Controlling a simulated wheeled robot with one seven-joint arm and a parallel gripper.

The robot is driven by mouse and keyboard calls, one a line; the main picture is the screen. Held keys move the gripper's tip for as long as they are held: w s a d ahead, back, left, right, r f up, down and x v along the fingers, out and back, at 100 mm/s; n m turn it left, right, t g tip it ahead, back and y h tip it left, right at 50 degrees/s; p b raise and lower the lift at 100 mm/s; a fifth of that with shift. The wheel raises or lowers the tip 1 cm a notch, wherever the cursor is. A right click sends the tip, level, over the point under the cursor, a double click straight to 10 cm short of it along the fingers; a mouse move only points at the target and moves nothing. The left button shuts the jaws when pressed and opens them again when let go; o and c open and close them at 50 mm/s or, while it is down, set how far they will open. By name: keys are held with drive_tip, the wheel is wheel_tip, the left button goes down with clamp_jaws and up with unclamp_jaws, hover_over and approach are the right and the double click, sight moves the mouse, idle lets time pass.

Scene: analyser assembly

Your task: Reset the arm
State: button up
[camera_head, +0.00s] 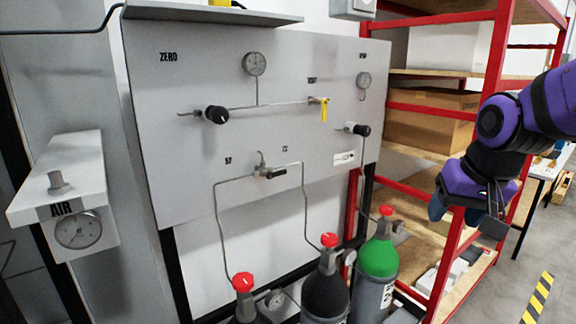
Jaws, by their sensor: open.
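My arm is purple and black and comes in from the right edge. My gripper (468,218) hangs at its end, pointing down and apart from everything, in front of the red-framed shelf. Its jaws look apart with nothing between them, though the fingertips are small and partly hidden. The grey analyser panel (190,180) stands to the left, with gauges, a yellow-handled valve (323,108), black knobs (215,114) and a black-handled valve (272,173).
Gas cylinders with red caps stand below the panel, one with a green top (379,258). An AIR gauge box (80,228) is at the left. The red shelf (452,262) holds a cardboard box (430,120). Floor at the lower right is clear beside a striped marking (538,298).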

drive_tip(key=s+d+r+n, duration=0.1)
drive_tip(key=s+r, duration=0.1)
drive_tip(key=s, duration=0.4)
drive_tip(key=s+d+r+n+t, duration=0.1)
drive_tip(key=s+r, duration=0.2)
drive_tip(key=s, duration=0.4)
drive_tip(key=shift+h, duration=0.3)
